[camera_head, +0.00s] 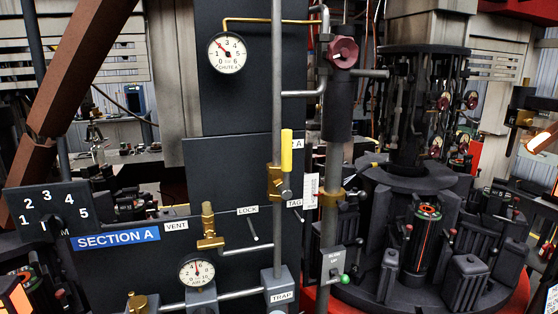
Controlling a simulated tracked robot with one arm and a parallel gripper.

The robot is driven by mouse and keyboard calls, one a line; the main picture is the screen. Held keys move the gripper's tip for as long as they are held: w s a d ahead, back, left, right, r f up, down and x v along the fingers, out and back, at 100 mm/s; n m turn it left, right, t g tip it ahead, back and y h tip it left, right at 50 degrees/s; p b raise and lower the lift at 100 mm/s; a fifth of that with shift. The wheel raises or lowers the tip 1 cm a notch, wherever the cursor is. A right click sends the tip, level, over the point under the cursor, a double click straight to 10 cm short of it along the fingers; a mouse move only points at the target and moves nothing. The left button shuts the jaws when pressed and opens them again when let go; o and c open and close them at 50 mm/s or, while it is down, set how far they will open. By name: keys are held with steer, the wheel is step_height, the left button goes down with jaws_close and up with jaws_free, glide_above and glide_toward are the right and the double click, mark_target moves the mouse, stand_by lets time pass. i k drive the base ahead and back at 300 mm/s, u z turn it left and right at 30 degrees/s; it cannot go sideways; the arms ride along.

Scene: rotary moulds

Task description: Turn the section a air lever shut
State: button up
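A yellow lever (287,150) stands upright on a brass valve (275,181) in the middle of the view. It lies in line with the grey vertical pipe (277,80). A blue SECTION A label (116,237) is on the dark panel to the left. Below the valve, a round AIR A gauge (197,270) has its needle pointing nearly straight up. My gripper is not in view, and nothing covers the lever.
A CHUTE A gauge (228,53), a dark red round handle (342,52) and a SLOW UP box (333,265) are nearby. A brass vent fitting (208,225) and a LOCK pin (252,230) are lower left. Dark mould machinery (420,230) fills the right.

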mark_target(284, 190)
steer(key=u, duration=1.85)
steer(key=k, duration=0.95)
steer(key=z, duration=1.8)
steer(key=i, duration=1)
steer(key=z, duration=0.05)
